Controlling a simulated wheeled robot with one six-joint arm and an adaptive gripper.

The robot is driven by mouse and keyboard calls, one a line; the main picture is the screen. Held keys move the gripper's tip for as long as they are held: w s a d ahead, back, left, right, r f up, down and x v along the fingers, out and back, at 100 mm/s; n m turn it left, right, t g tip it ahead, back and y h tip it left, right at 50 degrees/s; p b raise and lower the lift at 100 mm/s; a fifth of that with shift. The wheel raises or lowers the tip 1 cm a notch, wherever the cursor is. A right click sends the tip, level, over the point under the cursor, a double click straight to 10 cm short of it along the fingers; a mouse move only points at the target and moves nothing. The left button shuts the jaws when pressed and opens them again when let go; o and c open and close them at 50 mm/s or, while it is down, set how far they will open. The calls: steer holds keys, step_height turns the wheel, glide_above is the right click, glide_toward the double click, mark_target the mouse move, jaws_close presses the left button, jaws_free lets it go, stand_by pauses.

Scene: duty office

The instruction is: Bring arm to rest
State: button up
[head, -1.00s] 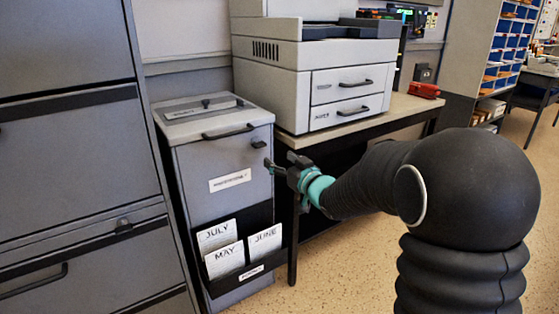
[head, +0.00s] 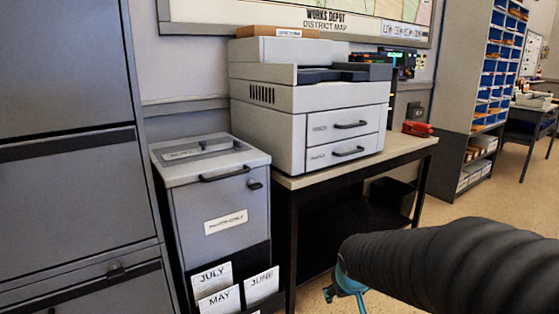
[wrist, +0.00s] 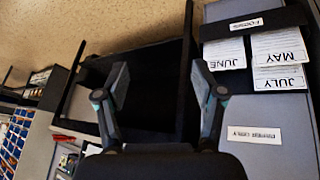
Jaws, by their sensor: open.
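My arm reaches in from the right edge of the head view, covered in a black ribbed sleeve. Only a teal part near my gripper shows there, at the bottom edge; the fingertips are out of that view. In the wrist view my gripper (wrist: 161,85) is open, its two fingers apart with nothing between them. Beyond the fingers are the dark space under the desk and the floor. The grey cabinet (head: 220,195) with its card pocket stands to the left of my arm, apart from it.
JULY (head: 213,277), MAY (head: 219,300) and JUNE (head: 262,286) cards sit in the cabinet's front pocket. A printer (head: 335,120) stands on the desk (head: 410,151), with a red stapler-like object (head: 417,129) beside it. A tall grey cabinet (head: 65,190) fills the left. Open floor (head: 480,205) lies to the right.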

steer(key=s+r+m, duration=0.1)
steer(key=s+r, duration=0.3)
steer(key=s, duration=0.6)
steer(key=s+r+m, duration=0.1)
steer(key=s+r, duration=0.3)
steer(key=s, duration=0.6)
steer(key=shift+s+d+y, duration=0.25)
steer(key=shift+s+y, duration=0.05)
steer(key=shift+y, duration=0.1)
